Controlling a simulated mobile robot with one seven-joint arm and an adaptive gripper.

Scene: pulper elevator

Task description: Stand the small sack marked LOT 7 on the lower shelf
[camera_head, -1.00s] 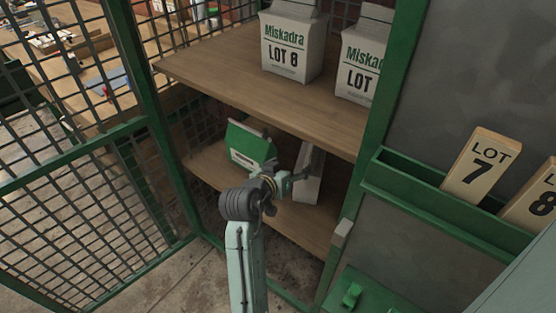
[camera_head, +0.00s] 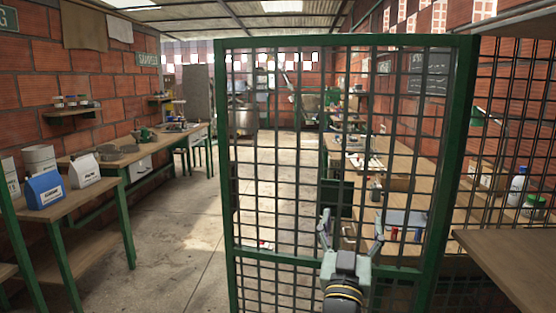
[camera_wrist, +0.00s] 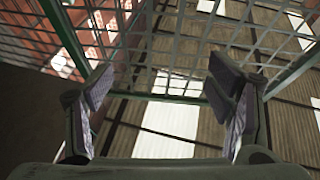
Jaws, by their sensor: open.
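My gripper (camera_head: 351,228) is raised in front of a green-framed mesh door in the head view. Its two fingers are spread, with nothing between them. It also shows open and empty in the wrist view (camera_wrist: 162,88), facing mesh and the roof. No sack marked LOT 7 can be made out now. A blue sack (camera_head: 46,189) and a white sack (camera_head: 84,171) stand on a table at the left, their print too small to read.
The mesh door (camera_head: 230,160) fills the middle, close behind my gripper. A wooden board (camera_head: 515,250) juts in at the lower right. A long workbench (camera_head: 400,180) lies beyond the mesh. Open concrete floor (camera_head: 190,235) lies left of the door.

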